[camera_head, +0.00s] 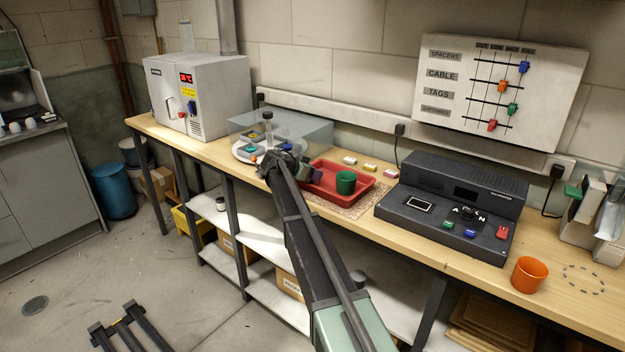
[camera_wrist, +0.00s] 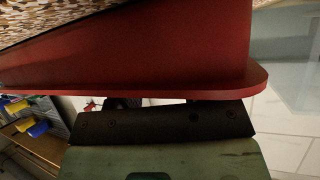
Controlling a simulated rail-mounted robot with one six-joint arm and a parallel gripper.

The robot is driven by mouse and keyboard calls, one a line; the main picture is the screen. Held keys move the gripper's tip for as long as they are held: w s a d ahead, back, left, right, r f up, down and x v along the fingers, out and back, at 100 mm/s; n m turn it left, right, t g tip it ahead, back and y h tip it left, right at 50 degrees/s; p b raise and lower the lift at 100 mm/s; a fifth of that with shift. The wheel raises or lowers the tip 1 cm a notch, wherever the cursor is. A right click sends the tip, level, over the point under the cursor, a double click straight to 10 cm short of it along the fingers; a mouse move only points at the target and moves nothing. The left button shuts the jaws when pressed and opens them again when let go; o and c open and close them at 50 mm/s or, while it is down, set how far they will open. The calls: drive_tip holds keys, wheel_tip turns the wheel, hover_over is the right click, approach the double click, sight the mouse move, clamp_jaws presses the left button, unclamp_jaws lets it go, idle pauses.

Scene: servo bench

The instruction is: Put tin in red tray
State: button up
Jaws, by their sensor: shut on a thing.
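The green tin (camera_head: 345,182) stands upright in the red tray (camera_head: 368,192), near its middle. My gripper (camera_head: 324,177) reaches in from the left, low over the tray, with its front end at the tin's left side. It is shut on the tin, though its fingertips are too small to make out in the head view. In the wrist view the red tray (camera_wrist: 150,50) fills the upper part, with its rim just ahead of my gripper's dark front bar. The tray hides the fingers and the tin there.
A patterned mat (camera_head: 345,208) lies under the tray. A clear cover (camera_head: 305,132) stands behind my gripper. A dark console (camera_head: 450,205) is right of the tray, and an orange cup (camera_head: 529,274) stands farther right. Small coloured pieces (camera_head: 370,167) lie behind the tray.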

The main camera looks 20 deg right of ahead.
drive_tip(key=shift+f, duration=0.15)
drive_tip(key=o, duration=0.9)
drive_tip(key=shift+o, duration=0.2)
drive_tip(key=shift+r, duration=0.25)
drive_tip(key=p+v, duration=0.6)
drive_tip(key=v, duration=0.6)
drive_tip(key=s+a+f+n+y, duration=0.3)
drive_tip(key=s+a+n+y, duration=0.1)
drive_tip(key=s, duration=1)
drive_tip(key=s+a+f+n+g+y, duration=0.1)
drive_tip(key=s+a+f+n+y, duration=0.2)
drive_tip(key=s, duration=1.1)
drive_tip(key=s+a+f+n+g+y, duration=0.1)
drive_tip(key=s+a+f+n+y, duration=0.2)
drive_tip(key=s, duration=1.1)
drive_tip(key=a+n+y, duration=0.2)
drive_tip(key=a+n, duration=0.3)
drive_tip(key=shift+n, duration=0.4)
